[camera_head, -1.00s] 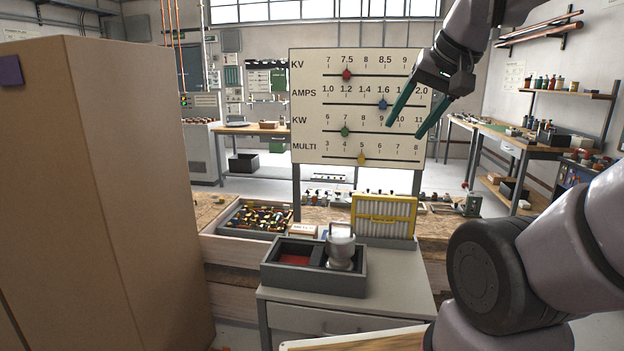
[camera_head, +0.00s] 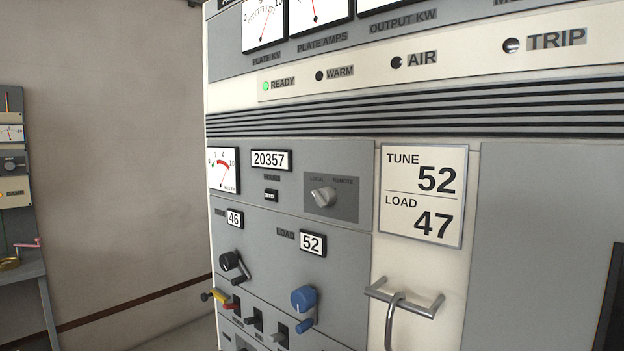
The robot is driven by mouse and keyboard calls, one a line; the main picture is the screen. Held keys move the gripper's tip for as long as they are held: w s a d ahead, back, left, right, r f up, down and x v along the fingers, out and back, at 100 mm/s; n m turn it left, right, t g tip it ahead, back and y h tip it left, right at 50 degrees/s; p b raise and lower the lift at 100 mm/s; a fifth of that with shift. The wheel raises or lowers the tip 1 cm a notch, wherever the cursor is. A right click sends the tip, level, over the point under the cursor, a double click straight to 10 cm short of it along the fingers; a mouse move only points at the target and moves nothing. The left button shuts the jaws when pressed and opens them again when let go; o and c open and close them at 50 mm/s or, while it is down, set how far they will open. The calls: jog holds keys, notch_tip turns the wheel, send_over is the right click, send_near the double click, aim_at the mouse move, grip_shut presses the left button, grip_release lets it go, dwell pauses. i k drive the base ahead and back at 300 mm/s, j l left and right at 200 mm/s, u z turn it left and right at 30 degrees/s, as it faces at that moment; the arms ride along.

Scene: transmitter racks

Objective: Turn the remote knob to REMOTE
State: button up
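The remote knob (camera_head: 323,196) is a small pale grey rotary knob on a darker grey plate (camera_head: 347,207) on the rack's front. Small lettering above it reads LOCAL on the left and REMOTE on the right. The knob looks turned towards the left, LOCAL side, but it is too small to be sure. Nothing touches it. My gripper is not in the current view.
The transmitter rack (camera_head: 420,280) fills the middle and right. A black crank (camera_head: 232,262), a blue crank (camera_head: 304,300) and a metal handle (camera_head: 405,303) stick out below the knob. A TUNE 52, LOAD 47 card (camera_head: 423,195) is to its right. Floor shows at lower left.

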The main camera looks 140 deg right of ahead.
aim_at(325, 196)
jog(key=z, duration=4.9)
jog(key=k+l+u, duration=0.2)
jog(key=k+l, duration=0.65)
